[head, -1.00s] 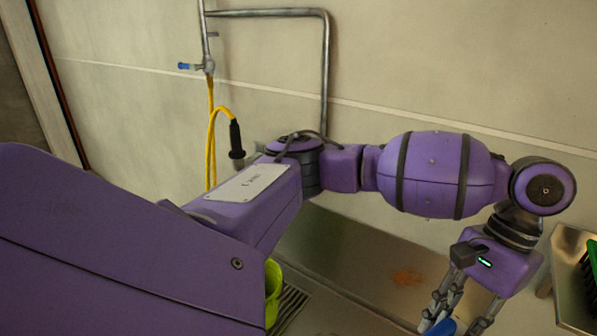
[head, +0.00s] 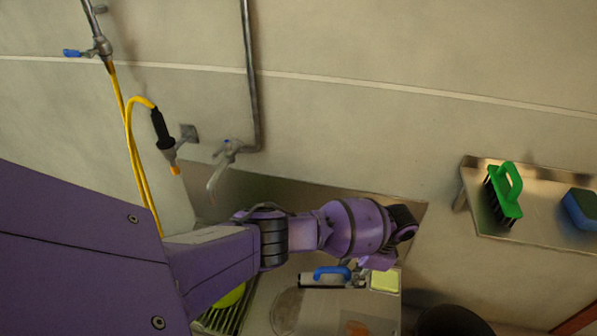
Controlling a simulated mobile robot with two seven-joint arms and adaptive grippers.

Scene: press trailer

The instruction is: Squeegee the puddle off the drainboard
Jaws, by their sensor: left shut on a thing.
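The squeegee (head: 310,281) has a blue handle and a pale, straight head edged in black. It shows low in the middle of the head view, over the drainboard (head: 259,318). My left gripper (head: 359,276) is small and partly hidden behind my wrist; it is shut on the squeegee at the handle's right end. A clear, rounded puddle (head: 286,312) lies on the drainboard to the lower left of the squeegee. I cannot tell whether the squeegee touches the board. My right gripper is out of view.
A brown stain (head: 357,328) and a pale yellow block (head: 384,280) are near the squeegee. A lime-green container (head: 230,296) sits by a slotted grate. A wall shelf (head: 530,226) holds a green brush (head: 505,193) and blue sponge (head: 582,208). A dark bin (head: 450,321) stands lower right.

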